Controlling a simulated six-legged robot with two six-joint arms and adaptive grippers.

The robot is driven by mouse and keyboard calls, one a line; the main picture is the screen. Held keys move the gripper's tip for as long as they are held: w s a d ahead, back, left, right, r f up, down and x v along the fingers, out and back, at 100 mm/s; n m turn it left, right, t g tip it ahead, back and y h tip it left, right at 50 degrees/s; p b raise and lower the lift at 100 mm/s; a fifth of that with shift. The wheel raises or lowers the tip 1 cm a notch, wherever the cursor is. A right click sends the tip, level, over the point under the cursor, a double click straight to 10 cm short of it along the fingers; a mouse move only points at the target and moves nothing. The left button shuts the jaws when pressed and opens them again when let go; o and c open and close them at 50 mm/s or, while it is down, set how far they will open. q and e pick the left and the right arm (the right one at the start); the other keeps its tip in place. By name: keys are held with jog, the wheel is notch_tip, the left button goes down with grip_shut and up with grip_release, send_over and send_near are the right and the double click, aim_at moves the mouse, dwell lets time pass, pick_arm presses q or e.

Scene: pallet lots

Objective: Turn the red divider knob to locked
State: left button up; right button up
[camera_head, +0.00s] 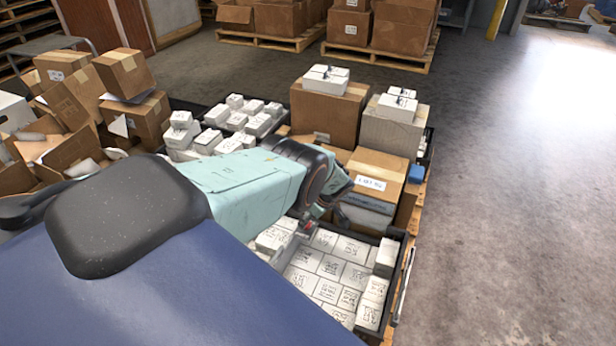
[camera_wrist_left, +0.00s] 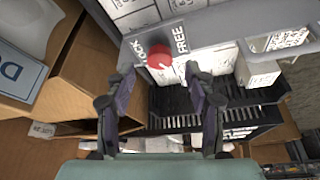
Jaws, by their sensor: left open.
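The round red divider knob (camera_wrist_left: 160,55) is on a grey divider panel (camera_wrist_left: 205,27) in the left wrist view. Lettering reading FREE is to its right, and partly legible lettering like LOCK is to its left. I cannot tell which word the knob points to. My left gripper (camera_wrist_left: 160,74) is open, its dark fingers either side of and just below the knob in the picture, not closed on it. In the head view my left gripper (camera_head: 318,213) is over the crate's near section, mostly hidden by its arm. My right gripper is not in view.
White labelled boxes (camera_head: 328,266) fill the near section of the black crate (camera_head: 370,318). A cardboard box (camera_head: 370,176) stands just behind the gripper, and more cardboard boxes (camera_head: 68,98) crowd the left. Open concrete floor (camera_head: 515,200) lies to the right.

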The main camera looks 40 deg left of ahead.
aim_at(308, 225)
pick_arm(q)
jog(key=shift+b+x, duration=1.15)
jog(key=shift+x, duration=0.35)
grip_shut()
jog(key=shift+r, duration=0.1)
